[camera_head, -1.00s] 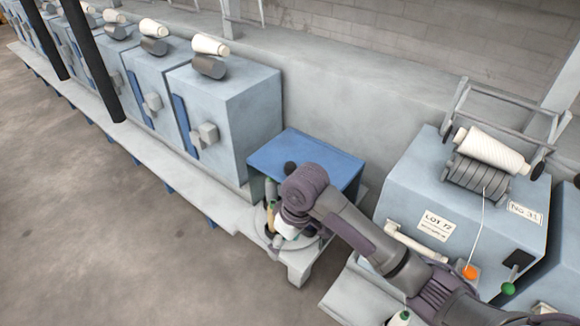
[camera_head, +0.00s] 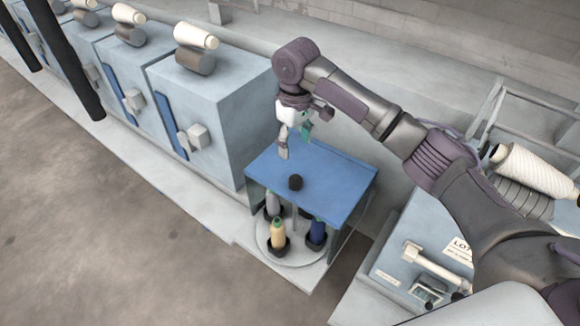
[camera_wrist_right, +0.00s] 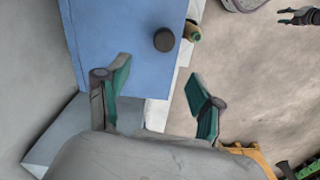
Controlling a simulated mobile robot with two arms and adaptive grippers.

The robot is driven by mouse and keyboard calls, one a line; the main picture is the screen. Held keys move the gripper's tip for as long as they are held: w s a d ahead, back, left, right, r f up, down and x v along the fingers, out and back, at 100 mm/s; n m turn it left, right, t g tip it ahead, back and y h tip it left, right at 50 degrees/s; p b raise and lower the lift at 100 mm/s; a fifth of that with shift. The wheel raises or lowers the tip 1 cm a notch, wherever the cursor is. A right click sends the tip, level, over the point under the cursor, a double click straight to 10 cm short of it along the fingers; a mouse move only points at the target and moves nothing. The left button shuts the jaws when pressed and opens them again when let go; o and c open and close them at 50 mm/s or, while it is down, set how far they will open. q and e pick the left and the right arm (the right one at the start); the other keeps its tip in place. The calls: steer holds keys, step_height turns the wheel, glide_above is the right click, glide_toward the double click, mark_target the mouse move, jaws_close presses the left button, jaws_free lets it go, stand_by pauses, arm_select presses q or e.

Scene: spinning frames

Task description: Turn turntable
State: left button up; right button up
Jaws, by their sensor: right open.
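The turntable is a round grey plate (camera_head: 266,244) low in a stand with a blue top (camera_head: 335,180). Black cups on it hold upright bobbins, among them a yellow one (camera_head: 278,233), a dark blue one (camera_head: 317,231) and a pale grey one (camera_head: 273,204). A black knob (camera_head: 295,183) stands on the blue top. My right gripper (camera_head: 295,143) is open and empty above the top's back-left edge, apart from the knob. In the right wrist view the knob (camera_wrist_right: 164,39) lies beyond the parted fingers (camera_wrist_right: 160,72). What seems my left gripper (camera_wrist_right: 299,17) shows small there, its opening unclear.
Blue-grey machine boxes (camera_head: 205,105) with white cones stand in a row to the left. Another machine (camera_head: 425,240) with a white spool (camera_head: 532,168) stands to the right, partly behind my arm. The floor (camera_head: 110,215) at the front left is clear.

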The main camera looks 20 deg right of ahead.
steer(key=p, duration=0.1)
glide_above(296, 179)
steer(key=f, duration=0.5)
steer(key=shift+s+f, duration=0.15)
steer(key=shift+s, duration=0.05)
steer(key=f, duration=0.3)
steer(key=shift+w+f, duration=0.25)
steer(key=shift+f, duration=0.15)
step_height(296, 179, down, 3)
steer(key=shift+f+p, duration=0.1)
steer(key=shift+p, duration=0.35)
steer(key=shift+f, duration=0.35)
steer(key=shift+c, duration=0.3)
steer(key=c, duration=1.1)
arm_select(q)
steer(key=shift+g, duration=0.3)
steer(key=s, duration=0.1)
steer(key=s+r, duration=0.1)
steer(key=s, duration=0.2)
steer(key=shift+s+a+r, duration=0.1)
steer(key=shift+s+r, duration=0.25)
steer(key=shift+r, duration=0.05)
arm_select(e)
jaws_close()
